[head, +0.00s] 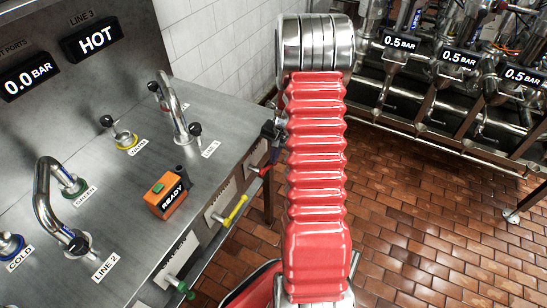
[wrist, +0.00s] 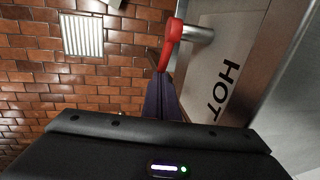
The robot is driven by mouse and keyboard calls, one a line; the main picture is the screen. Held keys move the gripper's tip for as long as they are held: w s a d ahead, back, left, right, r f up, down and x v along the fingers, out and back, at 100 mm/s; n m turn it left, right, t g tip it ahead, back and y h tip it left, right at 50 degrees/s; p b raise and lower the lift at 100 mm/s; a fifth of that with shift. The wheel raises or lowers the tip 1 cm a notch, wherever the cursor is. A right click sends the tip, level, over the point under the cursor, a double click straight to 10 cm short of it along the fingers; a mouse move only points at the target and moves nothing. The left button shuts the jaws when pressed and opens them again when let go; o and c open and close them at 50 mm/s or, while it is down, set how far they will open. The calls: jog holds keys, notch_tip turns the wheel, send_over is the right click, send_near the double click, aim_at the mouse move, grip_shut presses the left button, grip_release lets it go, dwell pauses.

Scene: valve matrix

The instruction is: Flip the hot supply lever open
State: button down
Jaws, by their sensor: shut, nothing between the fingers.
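The hot supply lever is red (wrist: 172,45), on a metal stem beside a plate lettered HOT in the wrist view. In the head view its red end (head: 266,170) shows at the front edge of the steel bench. My gripper (wrist: 164,80) is shut and empty, its dark fingers together right at the lower end of the red handle. I cannot tell if they touch it. In the head view my gripper (head: 274,155) is small and partly hidden by my red-sleeved arm, close beside the lever.
A yellow lever (head: 236,210) and a green lever (head: 180,286) stick out along the same bench front. An orange READY box (head: 167,193) and curved taps stand on the bench top. The brick floor to the right is open, with pipework (head: 450,80) behind.

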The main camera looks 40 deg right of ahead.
jog(key=d+r, duration=0.6)
jog(key=r, duration=0.6)
jog(key=shift+s+d+r, duration=0.15)
jog(key=shift+s+r, duration=0.05)
jog(key=shift+s, duration=0.15)
jog(key=s+a+r+n+t+h, duration=0.1)
jog(key=a+r+n, duration=0.2)
jog(key=a+r, duration=0.65)
jog(key=s+a+r+n, duration=0.1)
jog(key=a+r+n, duration=0.45)
jog(key=a, duration=0.75)
jog(key=s+a+r+n+t, duration=0.1)
jog(key=s+a+r+n, duration=0.1)
jog(key=s+a, duration=0.5)
jog(key=s+a+r+n+t, duration=0.1)
jog(key=s+a+r+n, duration=0.2)
jog(key=s+a, duration=0.4)
jog(key=a, duration=0.2)
jog(key=shift+s+a+t, duration=0.2)
jog(key=shift+a+t, duration=0.1)
jog(key=shift+a, duration=0.05)
jog(key=shift+s+r, duration=0.1)
